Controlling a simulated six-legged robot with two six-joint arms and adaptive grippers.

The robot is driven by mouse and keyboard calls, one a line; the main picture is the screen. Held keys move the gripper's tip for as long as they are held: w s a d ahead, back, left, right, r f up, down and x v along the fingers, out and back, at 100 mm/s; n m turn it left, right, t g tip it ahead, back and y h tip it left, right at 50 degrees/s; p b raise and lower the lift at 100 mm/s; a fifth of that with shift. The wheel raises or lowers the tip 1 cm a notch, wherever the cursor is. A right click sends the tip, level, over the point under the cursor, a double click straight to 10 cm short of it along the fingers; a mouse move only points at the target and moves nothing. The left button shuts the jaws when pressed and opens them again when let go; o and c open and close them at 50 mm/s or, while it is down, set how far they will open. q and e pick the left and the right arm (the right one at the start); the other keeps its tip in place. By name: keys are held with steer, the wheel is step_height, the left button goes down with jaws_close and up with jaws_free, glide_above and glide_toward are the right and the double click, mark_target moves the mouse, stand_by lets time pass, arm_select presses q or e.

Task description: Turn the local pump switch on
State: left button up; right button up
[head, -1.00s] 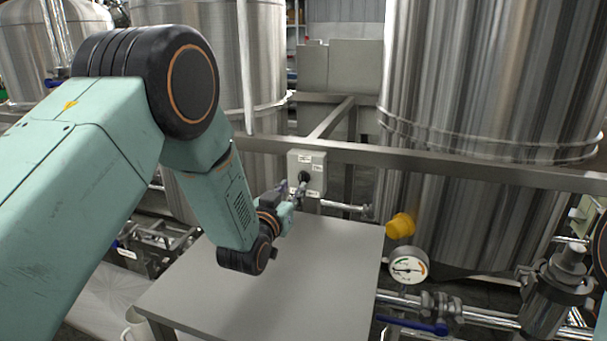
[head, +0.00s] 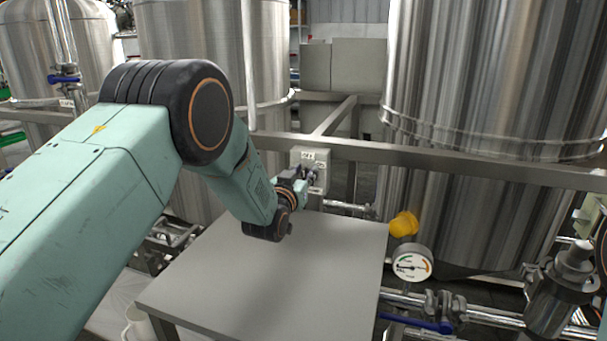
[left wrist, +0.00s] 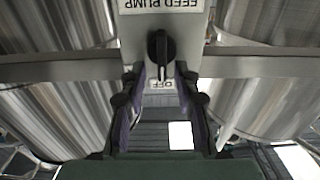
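The pump switch box (head: 313,156) is a small light-grey box on the steel rail behind the table. The left wrist view shows its box face (left wrist: 193,22) with an upside-down FEED PUMP label (left wrist: 160,4), a black rotary knob (left wrist: 160,50) and an OFF label (left wrist: 160,85). The knob's handle runs up and down in that view, one end close to the OFF label. My left gripper (head: 314,176) is at the box front and hides the knob in the head view. Its fingers (left wrist: 159,76) are apart, one on each side of the knob's lower end; contact is unclear. My right gripper is out of view.
A bare grey table (head: 265,275) lies below my left arm. A large steel tank (head: 480,90) stands right of the box. A yellow knob (head: 403,224), a pressure gauge (head: 412,264) and a blue-handled valve (head: 420,323) are on the right. A rail (head: 450,160) crosses behind.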

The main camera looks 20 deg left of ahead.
arm_select(q)
steer(key=shift+a+f, duration=0.1)
steer(key=shift+a, duration=0.1)
steer(key=shift+c, duration=1.4)
jaws_close()
steer(key=shift+d+m, duration=0.15)
steer(key=shift+m, duration=0.25)
steer(key=m, duration=0.3)
steer(key=d+m, duration=0.1)
steer(key=m, duration=0.7)
steer(key=shift+d+f, duration=0.25)
steer(key=shift+f, duration=0.15)
steer(key=shift+o, duration=1.4)
jaws_free()
